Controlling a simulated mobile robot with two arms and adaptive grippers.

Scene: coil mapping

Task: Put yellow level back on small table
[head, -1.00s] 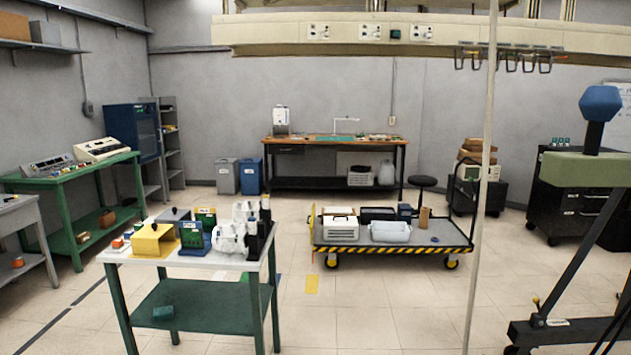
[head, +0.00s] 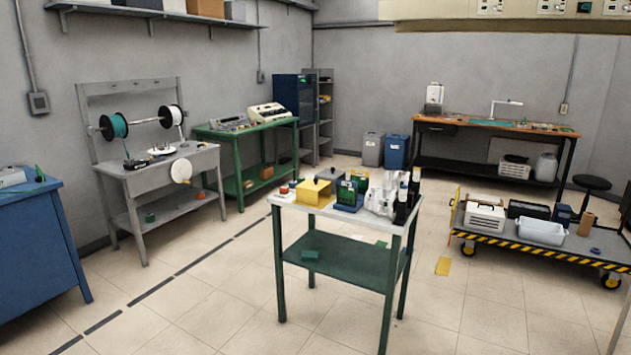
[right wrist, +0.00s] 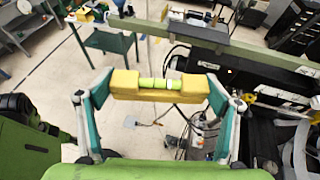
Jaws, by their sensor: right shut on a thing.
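The yellow level (right wrist: 190,91), a yellow bar with greenish vials in its middle, is in the right wrist view. My right gripper (right wrist: 158,93) is shut on it, with one teal-and-grey finger at each end. The level is held up above the floor. A small table (head: 283,199) with a pale top and a green lower shelf stands in the middle of the head view. It also shows in the right wrist view (right wrist: 104,42) at the upper left, well apart from the level. My left gripper is in neither view.
The small table's top holds a yellow box (head: 314,192), green blocks and white and black items, leaving little bare surface. A cart (head: 520,252) stands to its right. A grey bench (head: 195,160) with spools and a green bench (head: 262,128) stand to the left.

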